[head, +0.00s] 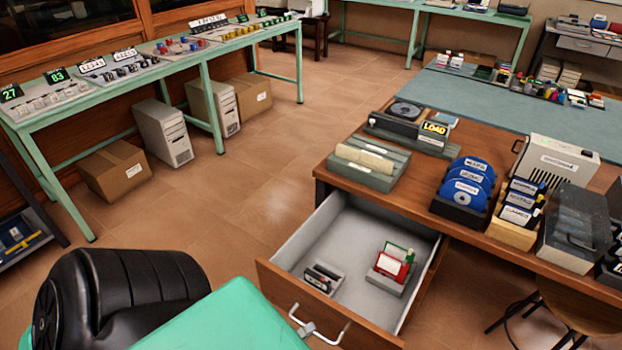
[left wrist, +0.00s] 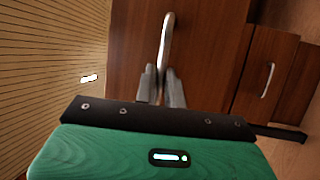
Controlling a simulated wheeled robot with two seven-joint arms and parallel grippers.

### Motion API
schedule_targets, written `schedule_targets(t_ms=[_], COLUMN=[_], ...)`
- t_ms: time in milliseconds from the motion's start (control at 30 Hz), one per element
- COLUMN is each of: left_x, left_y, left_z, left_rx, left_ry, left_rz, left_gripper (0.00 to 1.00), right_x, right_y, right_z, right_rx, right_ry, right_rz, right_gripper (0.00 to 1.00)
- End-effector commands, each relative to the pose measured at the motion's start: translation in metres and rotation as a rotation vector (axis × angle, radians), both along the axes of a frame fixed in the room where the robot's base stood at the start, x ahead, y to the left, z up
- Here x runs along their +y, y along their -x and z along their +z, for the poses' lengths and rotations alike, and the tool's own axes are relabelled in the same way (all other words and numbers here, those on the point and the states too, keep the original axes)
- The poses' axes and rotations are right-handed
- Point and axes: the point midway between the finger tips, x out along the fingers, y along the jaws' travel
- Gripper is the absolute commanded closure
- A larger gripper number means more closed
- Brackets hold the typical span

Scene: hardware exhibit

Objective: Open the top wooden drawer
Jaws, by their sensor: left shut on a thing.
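The top wooden drawer (head: 268,283) stands pulled out from the wooden desk (head: 460,222), with its grey inside showing. Its curved metal handle (head: 342,334) is on the front panel and also shows in the left wrist view (left wrist: 168,32). My left gripper (head: 308,328) is shut on this handle; in the left wrist view its two fingers (left wrist: 161,88) stand on either side of the bar. My right gripper is in neither view.
A small dark holder (head: 323,277) and a grey holder with red and green cards (head: 392,268) sit in the drawer. Another drawer handle (left wrist: 268,80) shows beside it. A green workbench (head: 150,82) with boxes beneath stands at left. Tiled floor (head: 270,200) between is clear.

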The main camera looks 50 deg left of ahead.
Motion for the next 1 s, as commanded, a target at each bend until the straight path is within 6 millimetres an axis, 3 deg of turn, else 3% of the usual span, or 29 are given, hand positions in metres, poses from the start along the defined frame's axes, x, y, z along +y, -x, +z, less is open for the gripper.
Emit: schedule_targets(t_ms=[500,533,600,633,1000], left_x=[-0.0006,-0.0006,-0.0006,-0.0006,0.0002], left_y=[0.0044,0.0044,0.0043,0.0043,0.0108], left_z=[-0.0004,-0.0004,-0.0004,-0.0004,-0.0024], left_rx=[0.001,0.001,0.001,0.001,0.002], left_ry=[-0.001,-0.001,-0.001,-0.001,0.0], left_rz=[0.0,0.0,0.0,0.0,0.0], left_gripper=[1.0,0.83,0.7,0.68,0.68], right_x=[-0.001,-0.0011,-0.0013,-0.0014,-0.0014], right_y=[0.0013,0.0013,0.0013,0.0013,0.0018], right_z=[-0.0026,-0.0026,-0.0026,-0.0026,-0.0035], right_rx=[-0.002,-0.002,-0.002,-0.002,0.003], right_ry=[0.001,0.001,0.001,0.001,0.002], right_rz=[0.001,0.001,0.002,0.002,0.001], right_gripper=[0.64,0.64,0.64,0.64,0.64])
